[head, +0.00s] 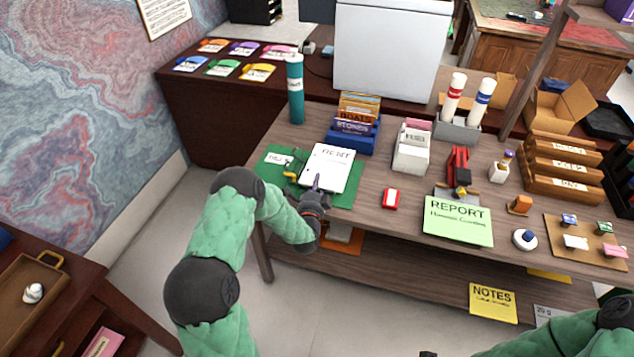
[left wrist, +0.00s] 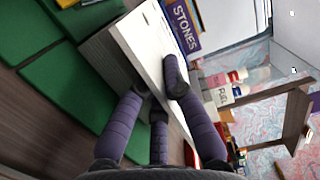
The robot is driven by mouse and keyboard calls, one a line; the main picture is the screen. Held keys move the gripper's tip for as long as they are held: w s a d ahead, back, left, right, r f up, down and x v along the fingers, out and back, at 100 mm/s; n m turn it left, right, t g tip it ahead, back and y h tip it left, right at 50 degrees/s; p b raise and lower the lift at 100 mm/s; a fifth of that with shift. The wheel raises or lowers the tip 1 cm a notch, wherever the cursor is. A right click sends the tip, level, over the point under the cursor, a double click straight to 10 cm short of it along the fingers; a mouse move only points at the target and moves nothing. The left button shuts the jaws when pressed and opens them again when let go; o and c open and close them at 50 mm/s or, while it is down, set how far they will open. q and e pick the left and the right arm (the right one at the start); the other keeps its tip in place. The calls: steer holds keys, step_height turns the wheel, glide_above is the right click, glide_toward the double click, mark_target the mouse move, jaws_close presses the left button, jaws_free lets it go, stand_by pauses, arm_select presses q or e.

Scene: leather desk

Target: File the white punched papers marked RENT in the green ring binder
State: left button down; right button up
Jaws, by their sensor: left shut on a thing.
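The green ring binder (head: 348,197) lies open on the desk near its front left edge, with a white label on its left part and yellow ring parts beside the papers. The white paper stack marked RENT (head: 330,164) is over the binder's right part. My left gripper (head: 316,183) is shut on the stack's near edge. In the left wrist view its purple fingers (left wrist: 158,95) close around the thick white stack (left wrist: 115,50), with the green binder (left wrist: 60,88) beneath. Whether the stack touches the binder or rings is unclear. Only a dark bit, possibly my right gripper (head: 428,354), shows at the bottom edge.
A blue STONES card box (head: 352,138) stands just behind the binder, and a teal cylinder (head: 295,90) behind left. A white box (head: 411,150), a red-and-white item (head: 391,198) and a green REPORT sheet (head: 457,220) are to the right. The floor in front is open.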

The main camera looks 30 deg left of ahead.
arm_select(q)
steer(key=shift+f+b, duration=0.65)
steer(key=shift+f, duration=0.1)
